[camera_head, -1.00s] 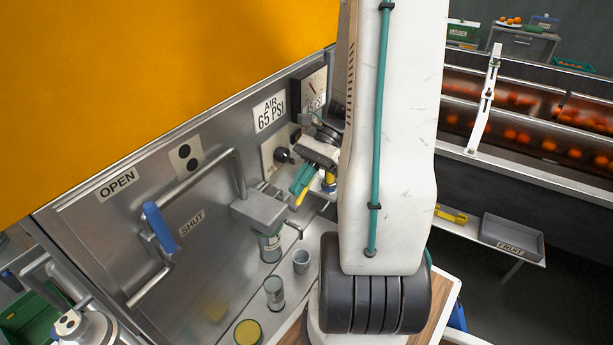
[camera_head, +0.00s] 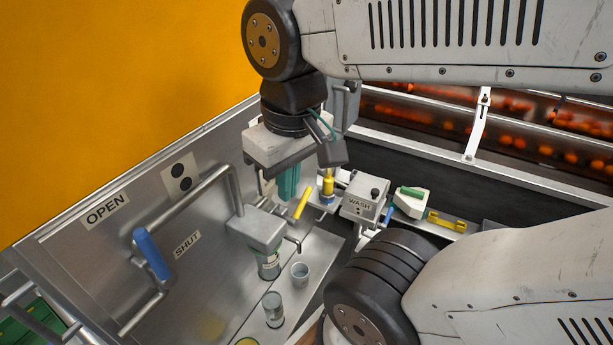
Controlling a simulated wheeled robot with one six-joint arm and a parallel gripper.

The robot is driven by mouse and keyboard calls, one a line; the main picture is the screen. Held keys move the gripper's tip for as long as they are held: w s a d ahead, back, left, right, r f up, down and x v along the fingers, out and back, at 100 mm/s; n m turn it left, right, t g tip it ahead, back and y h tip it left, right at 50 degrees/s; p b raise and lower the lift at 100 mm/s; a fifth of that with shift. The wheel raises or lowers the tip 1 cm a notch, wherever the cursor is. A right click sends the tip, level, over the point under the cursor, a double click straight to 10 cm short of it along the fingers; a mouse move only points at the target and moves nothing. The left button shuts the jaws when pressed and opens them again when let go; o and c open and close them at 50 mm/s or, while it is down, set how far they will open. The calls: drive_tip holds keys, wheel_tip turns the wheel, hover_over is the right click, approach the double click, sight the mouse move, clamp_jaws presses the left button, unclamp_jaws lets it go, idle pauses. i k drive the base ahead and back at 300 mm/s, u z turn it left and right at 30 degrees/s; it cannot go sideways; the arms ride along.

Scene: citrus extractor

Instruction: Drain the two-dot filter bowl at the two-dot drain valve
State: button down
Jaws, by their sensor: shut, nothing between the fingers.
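The two-dot plate (camera_head: 180,176) is on the steel panel at left. A pipe runs from the blue-handled lever, between the OPEN and SHUT labels, to a grey filter head (camera_head: 258,228). Its clear filter bowl (camera_head: 268,265) hangs below, with dark content at the bottom. A bent spout (camera_head: 293,243) sticks out to the right of the bowl. A yellow lever (camera_head: 301,204) shows just above the spout; I cannot tell what it joins. My gripper (camera_head: 286,195) points down with teal fingers shut and empty, above and right of the filter head, close to the yellow lever in the picture.
The blue handle (camera_head: 153,252) stands out from the panel. A grey cup (camera_head: 300,273) and a clear jar (camera_head: 273,308) stand on the steel shelf below. A WASH box (camera_head: 362,199) and a yellow cylinder (camera_head: 328,185) are to the right. An orange panel fills the upper left.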

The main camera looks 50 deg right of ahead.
sight(293, 221)
drive_tip(key=z, duration=0.75)
drive_tip(key=k, duration=0.4)
drive_tip(key=u, duration=1.1)
